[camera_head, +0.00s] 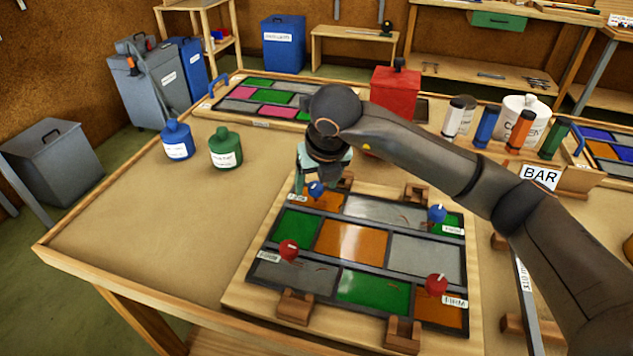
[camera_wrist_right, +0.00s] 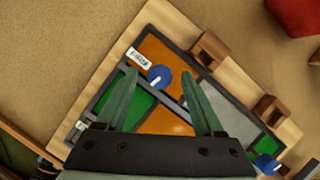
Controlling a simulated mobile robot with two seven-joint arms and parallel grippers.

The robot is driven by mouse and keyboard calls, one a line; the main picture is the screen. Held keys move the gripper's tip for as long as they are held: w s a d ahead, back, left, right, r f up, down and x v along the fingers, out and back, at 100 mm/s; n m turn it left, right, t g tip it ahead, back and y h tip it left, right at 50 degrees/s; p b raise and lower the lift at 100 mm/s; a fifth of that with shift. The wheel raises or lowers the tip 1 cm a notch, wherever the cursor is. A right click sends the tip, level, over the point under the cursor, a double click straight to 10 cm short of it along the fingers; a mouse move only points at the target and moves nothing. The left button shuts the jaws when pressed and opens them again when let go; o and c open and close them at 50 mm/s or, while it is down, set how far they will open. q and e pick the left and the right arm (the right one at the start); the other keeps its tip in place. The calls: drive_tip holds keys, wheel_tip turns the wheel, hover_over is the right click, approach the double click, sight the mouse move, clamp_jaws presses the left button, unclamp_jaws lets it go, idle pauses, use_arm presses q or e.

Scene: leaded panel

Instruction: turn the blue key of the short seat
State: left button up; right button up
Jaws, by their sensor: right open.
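The leaded panel (camera_head: 352,241) lies on a wooden board, with green, orange and grey panes. A blue key (camera_head: 316,190) stands at its far left corner beside a small label I cannot read for sure; the same key shows in the wrist view (camera_wrist_right: 159,77). A second blue key (camera_head: 437,213) is at the far right corner and also shows in the wrist view (camera_wrist_right: 267,163). Red keys are at the near left (camera_head: 289,250) and near right (camera_head: 436,284). My right gripper (camera_head: 322,181) is open above the far left blue key, which appears between its fingers. My left gripper is out of view.
Wooden blocks (camera_head: 295,307) stand along the panel board's edges. A red box (camera_head: 396,91), a green pot (camera_head: 225,148) and a blue pot (camera_head: 177,140) stand behind. A BAR sign (camera_head: 541,176) and upright tubes are at right.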

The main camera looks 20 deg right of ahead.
drive_tip(key=shift+w+f, duration=0.1)
drive_tip(key=shift+f, duration=0.05)
clamp_jaws()
idle(0.5)
